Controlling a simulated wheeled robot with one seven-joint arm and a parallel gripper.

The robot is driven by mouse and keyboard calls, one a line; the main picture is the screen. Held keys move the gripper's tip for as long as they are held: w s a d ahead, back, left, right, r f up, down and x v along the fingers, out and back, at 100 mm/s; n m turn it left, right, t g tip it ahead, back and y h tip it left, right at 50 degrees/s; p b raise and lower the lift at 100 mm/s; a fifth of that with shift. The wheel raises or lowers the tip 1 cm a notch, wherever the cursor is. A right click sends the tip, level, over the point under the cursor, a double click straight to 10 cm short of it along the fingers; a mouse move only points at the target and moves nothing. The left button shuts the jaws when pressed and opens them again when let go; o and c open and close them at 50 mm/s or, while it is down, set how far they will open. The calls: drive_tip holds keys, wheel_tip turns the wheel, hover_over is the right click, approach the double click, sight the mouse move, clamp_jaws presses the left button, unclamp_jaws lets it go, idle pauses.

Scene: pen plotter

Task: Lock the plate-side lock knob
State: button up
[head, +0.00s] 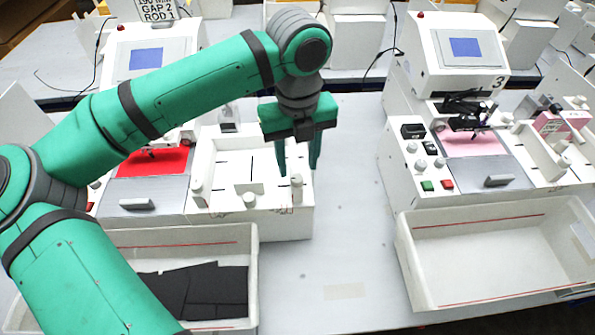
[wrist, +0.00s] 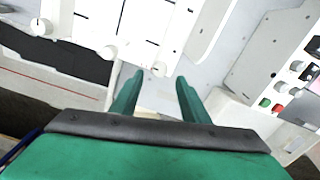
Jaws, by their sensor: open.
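The left plotter is a white machine (head: 300,222) with a flat white bed (head: 228,160) crossed by dark lines. Small white knobs stand along its front: a left one (head: 197,187), a middle one (head: 249,199) and a right one (head: 295,183). I cannot tell which is the plate-side lock knob, or whether any is locked. My gripper (head: 299,170) is open and empty, pointing down over the machine's right front corner. In the wrist view, the right knob (wrist: 159,69) appears between the fingertips (wrist: 160,77); contact cannot be told.
A white bin (head: 250,285) with black pieces sits in front of the left plotter. A second plotter (head: 400,180) with green and red buttons stands to the right, with an empty white bin (head: 500,255) before it. Clear grey table (head: 350,200) lies between the machines.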

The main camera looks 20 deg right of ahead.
sight(297, 178)
drive_tip(key=shift+w+f, duration=0.1)
drive_tip(key=shift+f, duration=2.2)
